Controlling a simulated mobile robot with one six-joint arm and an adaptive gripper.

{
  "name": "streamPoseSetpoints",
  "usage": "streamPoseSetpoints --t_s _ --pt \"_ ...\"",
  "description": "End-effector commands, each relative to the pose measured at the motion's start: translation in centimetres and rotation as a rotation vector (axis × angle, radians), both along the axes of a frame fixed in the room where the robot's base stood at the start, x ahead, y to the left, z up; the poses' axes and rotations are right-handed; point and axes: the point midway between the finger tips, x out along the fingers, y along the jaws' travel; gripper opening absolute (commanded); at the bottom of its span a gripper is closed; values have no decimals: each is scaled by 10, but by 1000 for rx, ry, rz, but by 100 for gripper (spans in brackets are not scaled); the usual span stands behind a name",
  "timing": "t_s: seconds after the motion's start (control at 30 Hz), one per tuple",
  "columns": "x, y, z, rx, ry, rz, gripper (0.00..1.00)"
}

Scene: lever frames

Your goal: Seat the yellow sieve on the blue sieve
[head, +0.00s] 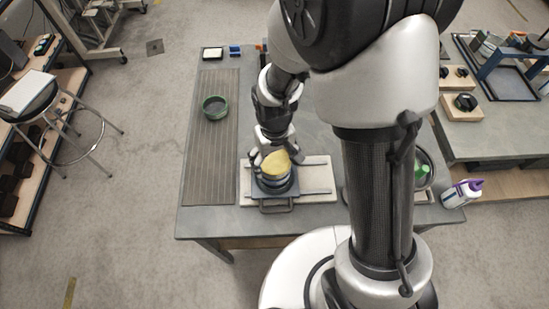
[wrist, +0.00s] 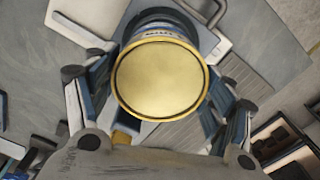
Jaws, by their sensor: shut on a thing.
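The yellow sieve (head: 276,163) is a round, shallow pan. In the wrist view the yellow sieve (wrist: 160,78) fills the middle, with its wide round face toward the camera. My gripper (head: 274,157) is shut on it, with fingers on both sides of its rim; the fingers also flank it in the wrist view (wrist: 163,88). Below it stands a dark blue-grey round stack (head: 275,184) on a base with a front handle. A blue band (wrist: 157,30) shows past the yellow rim in the wrist view. The yellow sieve hides most of the blue sieve, so I cannot tell whether they touch.
The stack's base sits on a pale board (head: 317,172) on the grey table. A white bottle with a purple cap (head: 462,193) stands at right. My arm hides part of the table.

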Motion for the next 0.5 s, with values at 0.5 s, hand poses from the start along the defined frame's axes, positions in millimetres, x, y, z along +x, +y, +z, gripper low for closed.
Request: streamPoseSetpoints --t_s 0.5 --pt "0 0 -6 0 0 0 83"
